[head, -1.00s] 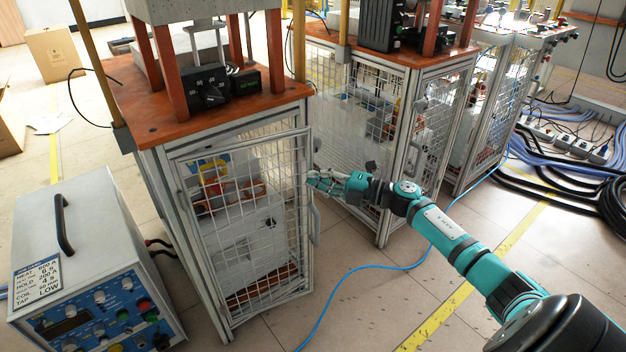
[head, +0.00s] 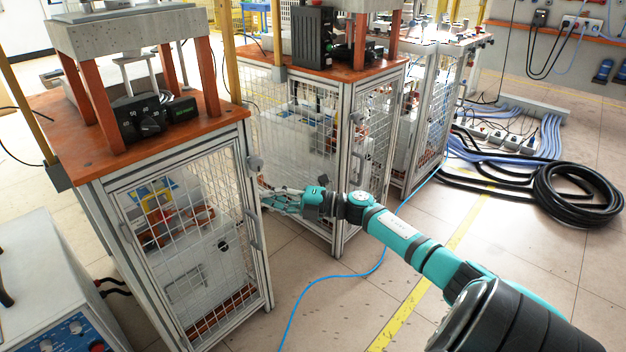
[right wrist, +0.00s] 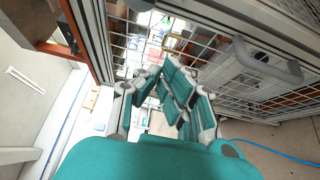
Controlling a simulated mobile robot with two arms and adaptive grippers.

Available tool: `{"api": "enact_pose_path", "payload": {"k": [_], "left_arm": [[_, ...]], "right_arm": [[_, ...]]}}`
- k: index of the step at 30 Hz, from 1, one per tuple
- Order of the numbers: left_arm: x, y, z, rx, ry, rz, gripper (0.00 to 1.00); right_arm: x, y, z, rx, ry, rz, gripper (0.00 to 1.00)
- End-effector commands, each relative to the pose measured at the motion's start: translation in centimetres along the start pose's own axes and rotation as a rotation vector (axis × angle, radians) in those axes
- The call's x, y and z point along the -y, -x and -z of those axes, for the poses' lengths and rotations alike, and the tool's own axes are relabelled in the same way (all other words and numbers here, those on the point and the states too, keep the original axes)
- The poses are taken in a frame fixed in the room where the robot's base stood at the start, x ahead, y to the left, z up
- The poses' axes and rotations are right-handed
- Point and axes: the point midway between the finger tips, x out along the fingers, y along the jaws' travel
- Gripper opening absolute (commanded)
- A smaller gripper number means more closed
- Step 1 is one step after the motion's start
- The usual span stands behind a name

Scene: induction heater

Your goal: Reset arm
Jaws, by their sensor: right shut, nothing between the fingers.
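My right gripper (head: 268,200) is shut and empty. In the head view its fingertips are beside the right front edge of the near cabinet, close to the door handle (head: 256,230). I cannot tell whether they touch it. My left gripper is out of view.
A second mesh cabinet (head: 342,190) stands just behind my gripper. A grey power unit (head: 45,270) stands at the lower left. A blue cable (head: 318,283) crosses the floor under my arm. Coiled black hose (head: 580,195) lies at the right. The floor at lower right is fairly clear.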

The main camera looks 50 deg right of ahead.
Motion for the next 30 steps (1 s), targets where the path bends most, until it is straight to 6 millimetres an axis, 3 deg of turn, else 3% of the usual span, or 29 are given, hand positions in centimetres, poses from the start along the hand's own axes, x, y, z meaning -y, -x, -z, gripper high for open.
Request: {"api": "enact_pose_path", "payload": {"k": [9,15,25,30], "left_arm": [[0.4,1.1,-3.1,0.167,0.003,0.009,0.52],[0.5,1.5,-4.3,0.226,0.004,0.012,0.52],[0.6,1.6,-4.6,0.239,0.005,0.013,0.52],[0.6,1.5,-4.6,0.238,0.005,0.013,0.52]], "right_arm": [[-0.1,6.3,-1.5,0.003,0.001,0.004,0.00],[-0.1,8.3,-2.0,0.004,0.001,0.001,0.00],[0.1,8.5,-1.8,0.010,-0.008,-0.004,0.00],[2.2,5.8,0.6,0.130,-0.141,-0.049,0.00]]}}
